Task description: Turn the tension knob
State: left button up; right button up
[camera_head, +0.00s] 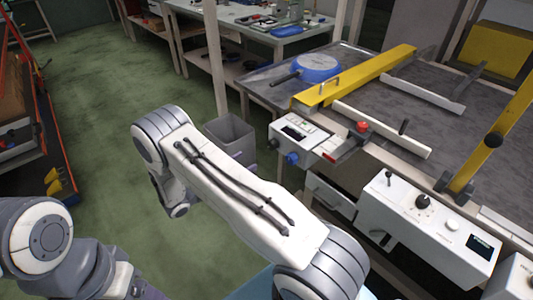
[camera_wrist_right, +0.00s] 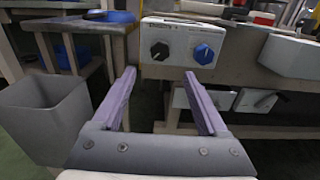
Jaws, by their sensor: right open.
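A white control box (camera_head: 300,137) on the front of the bench carries a black knob (camera_head: 274,143) and a blue knob (camera_head: 292,158). Both knobs also show in the right wrist view, the black one (camera_wrist_right: 159,52) at left and the blue one (camera_wrist_right: 203,54) at right. I cannot read which is the tension knob. My right gripper (camera_wrist_right: 159,76) is open and empty, with purple fingers pointing toward the box, below and apart from the knobs. My left gripper is out of view.
A grey bin (camera_head: 230,134) stands beside the bench, left of the box. A second white panel (camera_head: 425,228) with a knob and switches is at right. A yellow bar (camera_head: 355,77) and a blue pan (camera_head: 317,67) are on the bench top.

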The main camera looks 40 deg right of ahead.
aim_at(270, 147)
jog(key=d, duration=1)
jog(key=shift+w+d+p, duration=0.15)
jog(key=shift+w+p, duration=0.15)
jog(key=shift+w, duration=0.1)
grip_shut()
